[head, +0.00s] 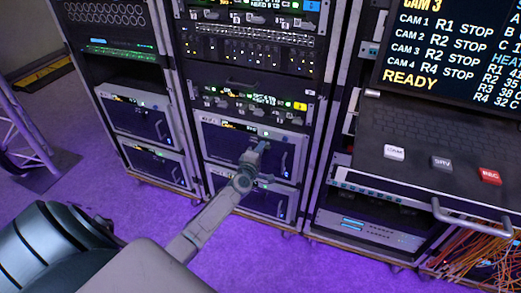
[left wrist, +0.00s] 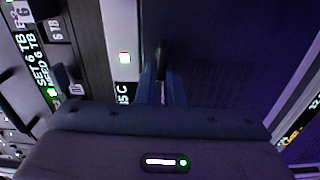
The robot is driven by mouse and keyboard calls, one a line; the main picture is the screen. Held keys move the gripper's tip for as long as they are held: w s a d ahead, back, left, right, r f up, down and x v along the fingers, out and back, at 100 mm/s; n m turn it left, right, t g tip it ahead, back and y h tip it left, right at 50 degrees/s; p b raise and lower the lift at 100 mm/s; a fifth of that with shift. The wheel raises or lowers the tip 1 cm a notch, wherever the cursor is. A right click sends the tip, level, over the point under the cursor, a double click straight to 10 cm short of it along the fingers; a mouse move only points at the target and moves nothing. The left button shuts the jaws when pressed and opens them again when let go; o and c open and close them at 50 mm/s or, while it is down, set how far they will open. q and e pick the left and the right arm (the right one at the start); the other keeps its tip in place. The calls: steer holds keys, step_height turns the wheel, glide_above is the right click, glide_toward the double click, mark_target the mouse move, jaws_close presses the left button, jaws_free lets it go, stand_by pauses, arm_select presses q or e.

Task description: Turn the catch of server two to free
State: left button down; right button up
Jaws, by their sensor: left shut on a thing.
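A grey-fronted server (head: 225,143) with a small lit label sits in the middle rack, and a similar unit sits below it; I cannot read which is server two. My left gripper (head: 258,150) reaches in from the lower left to the front of the upper unit. In the left wrist view my left gripper (left wrist: 162,88) is shut on a thin dark upright piece, the catch (left wrist: 161,52), which stands out from the dark front. The catch's lower part is hidden between the fingers, and its turn position is unclear. My right gripper is not in view.
A dark handle (head: 284,162) stands just right of the gripper. The left rack (head: 142,122) holds similar units. A console with a screen (head: 455,50) and white and red keys juts out at the right. Orange cables (head: 490,262) hang below it. Purple floor lies clear in front.

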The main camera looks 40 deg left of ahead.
arm_select(q)
steer(key=shift+f+n, duration=0.1)
steer(key=shift+n, duration=0.3)
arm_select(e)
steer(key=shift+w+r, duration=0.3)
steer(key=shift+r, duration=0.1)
arm_select(q)
steer(key=c, duration=1.6)
jaws_free()
steer(key=shift+o, duration=0.2)
